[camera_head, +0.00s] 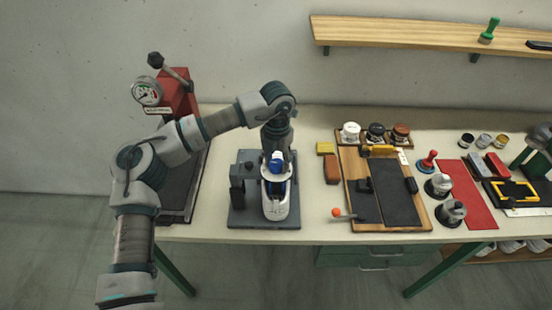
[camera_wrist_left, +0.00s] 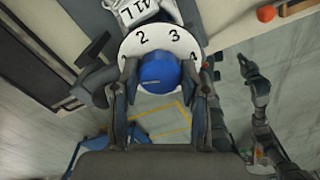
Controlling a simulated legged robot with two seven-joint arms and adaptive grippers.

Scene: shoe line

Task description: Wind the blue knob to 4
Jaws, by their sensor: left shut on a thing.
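The blue knob (camera_head: 277,157) sits on a white numbered dial (camera_wrist_left: 135,45) above the grey shoe fixture (camera_head: 240,215). My left gripper (camera_wrist_left: 158,85) is shut on the blue knob, with one finger on each side of it. In the left wrist view the dial shows 2 and 3 clearly. A further digit near the right finger is partly covered. The rest of the dial is hidden by the knob and fingers. A dark arm (camera_wrist_left: 258,95), seemingly my right one, shows in the left wrist view; its gripper is too small to read.
A white shoe form (camera_head: 276,207) stands in the fixture under the dial. A red press with a gauge (camera_head: 147,92) is at the left. A wooden board (camera_head: 421,221) and a red mat (camera_head: 470,195) lie to the right. A shelf (camera_head: 420,31) hangs above.

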